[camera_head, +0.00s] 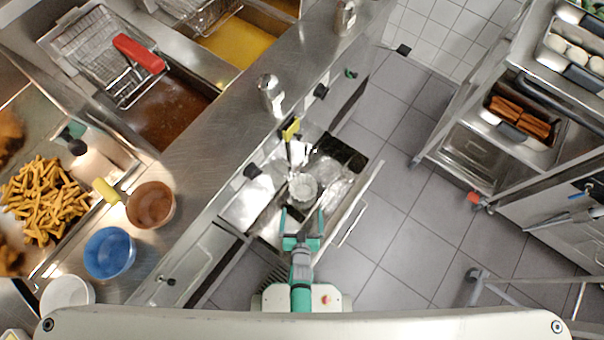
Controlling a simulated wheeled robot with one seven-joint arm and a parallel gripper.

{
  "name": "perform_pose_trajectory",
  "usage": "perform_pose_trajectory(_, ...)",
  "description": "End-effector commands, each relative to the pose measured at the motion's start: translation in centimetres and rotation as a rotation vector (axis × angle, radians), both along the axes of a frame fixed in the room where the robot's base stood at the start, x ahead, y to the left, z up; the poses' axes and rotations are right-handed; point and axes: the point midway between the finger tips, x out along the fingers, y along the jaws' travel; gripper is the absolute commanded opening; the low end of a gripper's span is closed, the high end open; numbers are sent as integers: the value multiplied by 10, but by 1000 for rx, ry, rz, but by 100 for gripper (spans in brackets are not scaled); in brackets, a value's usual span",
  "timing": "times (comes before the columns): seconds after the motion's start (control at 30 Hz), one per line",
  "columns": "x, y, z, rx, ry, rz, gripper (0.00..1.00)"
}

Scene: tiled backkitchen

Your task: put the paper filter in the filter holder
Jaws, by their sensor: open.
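The paper filter (303,186), a pale round fluted cup, shows over an open metal drawer (354,199) below the counter edge. I cannot tell what it rests on. I cannot make out the filter holder for certain; dark and shiny shapes lie around the filter in the drawer.
A steel counter (215,150) runs diagonally at left, with fryer baskets, fries (45,200), a blue bowl (109,252) and a brown bowl (151,204). A yellow-handled tool (291,128) stands near the drawer. A steel rack (470,150) is at right. Tiled floor (410,240) between is clear.

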Motion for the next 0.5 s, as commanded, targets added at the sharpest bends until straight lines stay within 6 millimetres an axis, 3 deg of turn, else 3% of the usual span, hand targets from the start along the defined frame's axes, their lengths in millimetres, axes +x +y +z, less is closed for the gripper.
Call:
perform_pose_trajectory(0.03, -16, 0, 16, 1, -10, 0, 100)
perform_pose_trajectory(0.2, -55, -1, 74, 2, -51, 6, 100)
perform_pose_trajectory(0.37, -87, -1, 138, 2, -89, 10, 100)
perform_pose_trajectory(0.5, -111, -2, 199, 0, -123, 13, 100)
